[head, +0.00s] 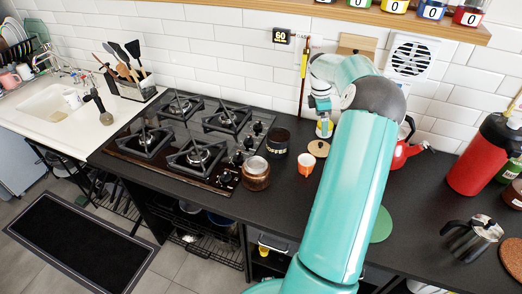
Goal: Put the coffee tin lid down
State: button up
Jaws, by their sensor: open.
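A round tan disc with a small dark knob (319,148) lies on the black worktop behind the orange cup; it looks like the lid, but I cannot be sure. A dark tin with a pale band (277,142) stands just left of it, its top dark. My gripper (323,108) is open at the end of my teal arm, above and behind the disc. My arm hides part of the worktop to the right.
An orange cup (306,164) and a brown jar (256,173) stand in front. The gas hob (190,140) is left. A red kettle (405,150) is right of my arm, with a red cylinder (480,157) and moka pot (470,240) beyond. A green mat (382,225) is partly hidden.

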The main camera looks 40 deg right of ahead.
jog(key=w+a+r+m+h, duration=0.1)
jog(key=w+a+r, duration=0.25)
jog(key=a, duration=0.35)
jog(key=w+a+r, duration=0.3)
jog(key=a+r, duration=0.2)
jog(key=a, duration=0.2)
jog(key=s+a+r+m+t+h, duration=0.1)
jog(key=a+r, duration=0.3)
jog(key=a, duration=0.5)
jog(key=s+a+r+m+t, duration=0.1)
jog(key=a+r+m, duration=0.15)
jog(key=a, duration=0.65)
jog(key=s+a+m+t+y, duration=0.1)
jog(key=s+a+m+t, duration=0.1)
jog(key=s+a, duration=0.6)
jog(key=s+a+r+m+t+y, duration=0.1)
jog(key=s+a+m+t+y, duration=0.1)
jog(key=s+a, duration=0.6)
jog(key=a+m, duration=0.1)
jog(key=a, duration=0.5)
jog(key=shift+s+t, duration=0.4)
jog(key=shift+a+r+m, duration=0.1)
jog(key=shift+m, duration=0.15)
